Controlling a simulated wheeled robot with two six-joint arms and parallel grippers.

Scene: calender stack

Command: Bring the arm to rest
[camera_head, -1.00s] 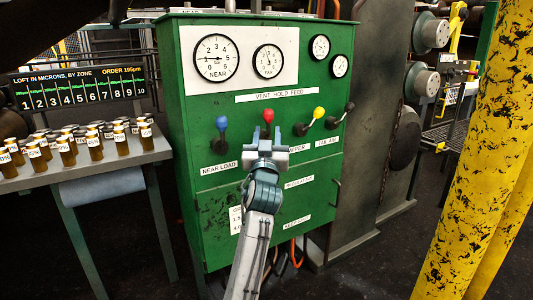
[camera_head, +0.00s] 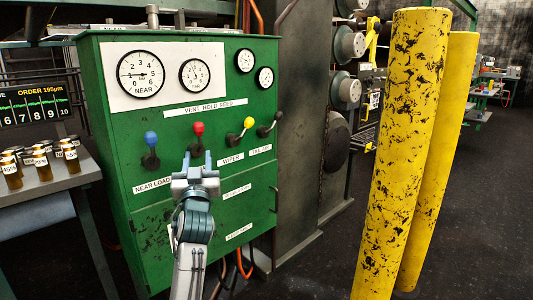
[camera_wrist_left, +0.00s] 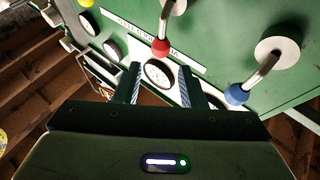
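My left gripper (camera_head: 197,163) is raised in front of the green control cabinet (camera_head: 140,215), just below the red-knobbed lever (camera_head: 198,130). Its two fingers are spread apart with nothing between them. In the left wrist view the open fingers (camera_wrist_left: 157,84) point toward the cabinet face, with the red knob (camera_wrist_left: 160,47) beyond them and the blue knob (camera_wrist_left: 236,94) to the right. The fingers appear clear of both knobs. My right gripper is in neither view.
The blue (camera_head: 151,140), yellow (camera_head: 248,123) and black levers stand on the same panel under the gauges (camera_head: 140,74). A table (camera_head: 75,182) with several small labelled jars (camera_head: 41,166) is at left. Yellow posts (camera_head: 405,150) stand at right, with open floor beyond.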

